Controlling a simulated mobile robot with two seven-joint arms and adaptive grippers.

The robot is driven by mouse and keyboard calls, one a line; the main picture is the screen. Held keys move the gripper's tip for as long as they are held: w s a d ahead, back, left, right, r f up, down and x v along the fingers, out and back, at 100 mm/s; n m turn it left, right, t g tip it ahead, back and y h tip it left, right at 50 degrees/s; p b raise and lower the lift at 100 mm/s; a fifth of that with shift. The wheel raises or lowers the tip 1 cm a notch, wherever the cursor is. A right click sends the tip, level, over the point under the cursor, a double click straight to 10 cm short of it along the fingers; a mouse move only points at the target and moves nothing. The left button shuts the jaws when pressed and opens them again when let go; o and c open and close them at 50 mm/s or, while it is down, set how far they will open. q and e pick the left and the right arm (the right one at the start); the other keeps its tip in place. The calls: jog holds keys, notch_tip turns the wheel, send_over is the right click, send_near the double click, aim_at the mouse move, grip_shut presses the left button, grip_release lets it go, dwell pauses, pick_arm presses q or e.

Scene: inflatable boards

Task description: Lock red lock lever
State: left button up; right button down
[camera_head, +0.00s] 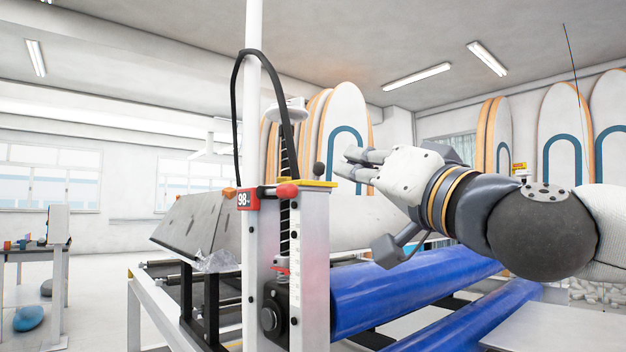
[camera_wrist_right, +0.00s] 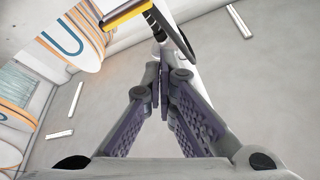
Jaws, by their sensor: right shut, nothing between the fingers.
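The red lever (camera_head: 287,191) has a rounded red end and sits at the top of the white post, beside the red block marked 98 (camera_head: 248,198). My right gripper (camera_head: 345,163) reaches in from the right, above and right of the lever and apart from it. Its fingers are shut with nothing between them; the closed fingers also show in the wrist view (camera_wrist_right: 163,78). A black ball knob (camera_head: 319,169) stands between the fingertips and the post. I cannot make out the red lever in the wrist view. My left gripper is not in view.
The white post (camera_head: 312,265) has a yellow top plate (camera_head: 318,184), also in the wrist view (camera_wrist_right: 124,13). A black cable (camera_head: 238,110) loops above it. Blue rollers (camera_head: 415,285) lie below my right arm. Boards (camera_head: 345,115) stand behind.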

aim_at(280, 192)
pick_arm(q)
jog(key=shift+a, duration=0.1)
pick_arm(e)
jog(key=shift+a, duration=0.15)
jog(key=shift+w, duration=0.1)
jog(key=p+x, duration=0.1)
jog(key=x, duration=0.9)
pick_arm(q)
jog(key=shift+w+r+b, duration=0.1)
jog(key=shift+b, duration=0.25)
pick_arm(e)
jog(key=f, duration=0.1)
jog(key=a+f, duration=0.1)
jog(key=s+f, duration=0.1)
jog(key=shift+a+f, duration=0.2)
jog(key=shift+f, duration=0.15)
jog(key=shift+a, duration=0.15)
